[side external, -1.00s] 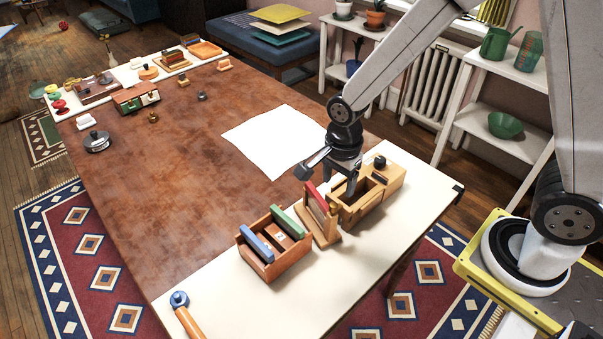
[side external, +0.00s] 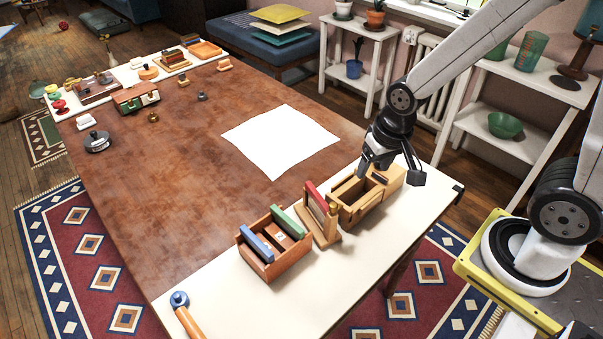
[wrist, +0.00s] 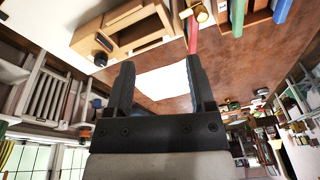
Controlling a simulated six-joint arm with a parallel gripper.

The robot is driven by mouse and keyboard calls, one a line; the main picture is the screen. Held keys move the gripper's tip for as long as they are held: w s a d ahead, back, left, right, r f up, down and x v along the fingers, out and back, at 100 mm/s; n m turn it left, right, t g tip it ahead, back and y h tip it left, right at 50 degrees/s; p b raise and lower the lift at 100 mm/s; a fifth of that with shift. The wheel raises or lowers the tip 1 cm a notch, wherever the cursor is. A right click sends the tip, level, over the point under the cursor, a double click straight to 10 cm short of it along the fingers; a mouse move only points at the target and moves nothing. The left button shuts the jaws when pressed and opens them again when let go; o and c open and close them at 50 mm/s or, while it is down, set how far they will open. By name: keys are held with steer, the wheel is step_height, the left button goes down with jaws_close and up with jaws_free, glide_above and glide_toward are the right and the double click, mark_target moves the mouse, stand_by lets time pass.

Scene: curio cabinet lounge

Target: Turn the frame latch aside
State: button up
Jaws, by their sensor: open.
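A small wooden frame (side external: 318,228) with a red bar (side external: 314,194) and a brass-coloured piece (side external: 333,209) stands on the pale table edge. In the wrist view, the red bar (wrist: 193,36) and the brass piece (wrist: 201,13) show at the top, beyond the right finger; the piece looks like the latch, but its turn is hard to judge. My gripper (side external: 364,168) is open and tilted, above the light wooden box right of the frame, apart from the latch. In the wrist view, nothing is between its fingers (wrist: 160,88).
The light wooden box (side external: 346,212), with an open top, stands close beside the frame. A brown tray (side external: 263,265) with blue and green bars is on the frame's left. A white sheet (side external: 278,140) lies behind on the brown tabletop, with clear space around it.

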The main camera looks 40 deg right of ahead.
steer(key=n, duration=0.1)
steer(key=s+d+n, duration=0.1)
steer(key=n, duration=0.1)
steer(key=shift+s+r, duration=0.15)
steer(key=shift+r, duration=0.15)
steer(key=shift+c, duration=0.4)
step_height(320, 180, up, 4)
steer(key=n+g+h, duration=0.3)
steer(key=n+h, duration=1)
steer(key=n, duration=0.3)
glide_above(331, 210)
steer(key=s+d, duration=0.1)
steer(key=s, duration=0.2)
steer(key=w+a+n+t+h, duration=0.2)
steer(key=a+n+t+h, duration=0.2)
steer(key=a+n+h, duration=0.15)
steer(key=shift+m+y, duration=0.35)
steer(key=shift+m, duration=0.2)
steer(key=f, duration=1.6)
steer(key=shift+w+a+f, duration=0.1)
steer(key=shift+a+f, duration=0.1)
steer(key=shift+f, duration=0.2)
steer(key=shift+d, duration=0.15)
